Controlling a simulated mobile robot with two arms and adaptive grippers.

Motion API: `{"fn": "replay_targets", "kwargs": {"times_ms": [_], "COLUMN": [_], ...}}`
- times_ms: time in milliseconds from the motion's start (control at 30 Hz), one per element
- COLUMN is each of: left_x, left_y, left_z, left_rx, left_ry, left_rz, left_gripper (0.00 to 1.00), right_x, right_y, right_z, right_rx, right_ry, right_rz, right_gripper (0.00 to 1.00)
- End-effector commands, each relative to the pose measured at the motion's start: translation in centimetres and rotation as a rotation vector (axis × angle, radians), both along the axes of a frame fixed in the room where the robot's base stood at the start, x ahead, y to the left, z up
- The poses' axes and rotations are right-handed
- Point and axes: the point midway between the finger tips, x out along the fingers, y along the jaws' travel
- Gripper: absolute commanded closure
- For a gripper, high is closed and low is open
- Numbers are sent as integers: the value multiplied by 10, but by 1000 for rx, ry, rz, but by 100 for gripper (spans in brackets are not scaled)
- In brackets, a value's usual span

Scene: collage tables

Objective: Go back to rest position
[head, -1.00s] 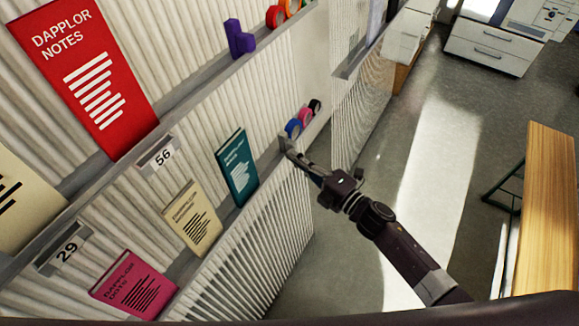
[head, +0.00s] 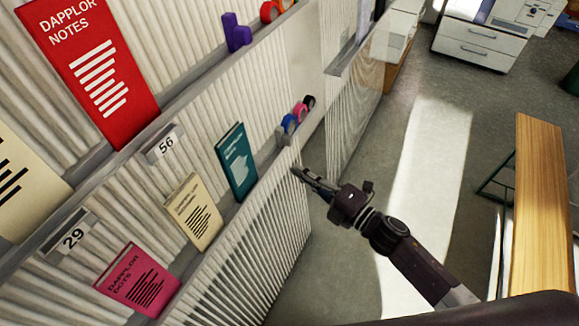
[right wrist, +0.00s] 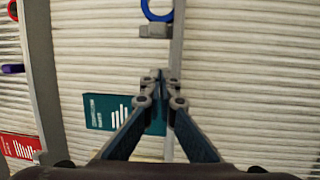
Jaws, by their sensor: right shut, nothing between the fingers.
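My right gripper (head: 300,174) is shut and empty. In the head view it is in front of the ribbed wall panel, just below and right of the lower shelf's end. In the right wrist view its fingertips (right wrist: 160,80) meet in front of the shelf edge, partly covering the teal book (right wrist: 100,109). The teal book (head: 237,162) stands on the lower shelf in the head view. My left gripper is not in view.
Tape rolls (head: 291,122) sit at the lower shelf's far end. A cream booklet (head: 193,212) and a pink booklet (head: 137,281) stand nearer. A wooden table (head: 541,220) is at the right. Open floor (head: 426,170) lies between.

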Motion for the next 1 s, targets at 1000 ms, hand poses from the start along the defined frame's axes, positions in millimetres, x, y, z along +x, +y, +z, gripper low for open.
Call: {"fn": "replay_targets", "kwargs": {"times_ms": [1000], "left_x": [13], "left_y": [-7], "left_z": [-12], "left_rx": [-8], "left_ry": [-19], "left_rz": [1], "left_gripper": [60], "right_x": [-36], "right_y": [-113], "right_z": [-165], "right_rx": [188], "right_ry": [479], "right_rz": [-366], "right_gripper": [100]}}
